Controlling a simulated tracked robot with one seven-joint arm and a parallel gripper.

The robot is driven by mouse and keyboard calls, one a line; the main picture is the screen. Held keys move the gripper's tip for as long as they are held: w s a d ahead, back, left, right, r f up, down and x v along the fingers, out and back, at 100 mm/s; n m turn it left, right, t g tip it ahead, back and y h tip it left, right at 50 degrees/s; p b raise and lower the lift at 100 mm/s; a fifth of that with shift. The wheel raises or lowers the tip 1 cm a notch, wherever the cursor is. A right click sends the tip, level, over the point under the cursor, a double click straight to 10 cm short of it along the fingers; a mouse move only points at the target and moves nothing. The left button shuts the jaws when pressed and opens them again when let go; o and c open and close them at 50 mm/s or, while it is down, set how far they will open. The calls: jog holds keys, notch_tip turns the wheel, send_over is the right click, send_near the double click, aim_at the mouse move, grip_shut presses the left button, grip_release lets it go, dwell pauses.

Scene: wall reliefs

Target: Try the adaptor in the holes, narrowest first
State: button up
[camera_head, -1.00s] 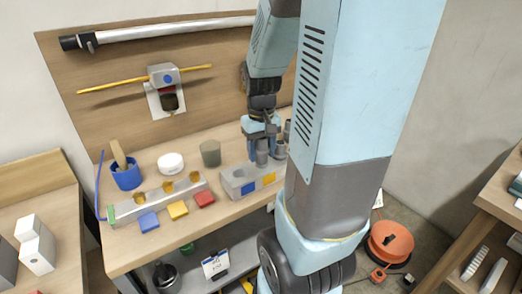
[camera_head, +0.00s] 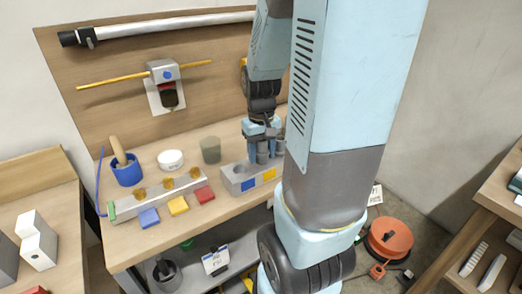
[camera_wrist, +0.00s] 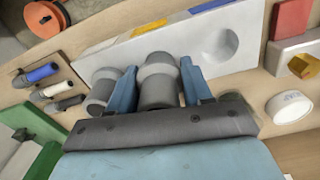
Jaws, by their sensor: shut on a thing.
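A grey stepped adaptor (camera_wrist: 158,85) is upright between the two blue fingers of my gripper (camera_wrist: 158,92) in the wrist view. My gripper is shut on it. In the head view my gripper (camera_head: 263,150) is at the right part of the grey hole block (camera_head: 232,182). The block has blue and yellow squares on its front. Its wide hole (camera_wrist: 220,42) is open and empty, at the blue end. The other holes are hidden behind the adaptor and fingers. I cannot tell whether the adaptor's lower end is above the block or in a hole.
A second grey fitting (camera_wrist: 102,88) stands close beside one finger. A grey-green cup (camera_head: 210,150), a white round tub (camera_head: 171,160) and a blue pot (camera_head: 127,171) stand to the left. A pale bar (camera_head: 160,196) with amber knobs lies in front. My arm hides the bench's right end.

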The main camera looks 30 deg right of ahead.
jog(key=shift+f, duration=0.2)
jog(key=o, duration=1.1)
notch_tip(320, 180, up, 14)
jog(key=shift+a+f, duration=0.1)
jog(key=shift+a, duration=0.05)
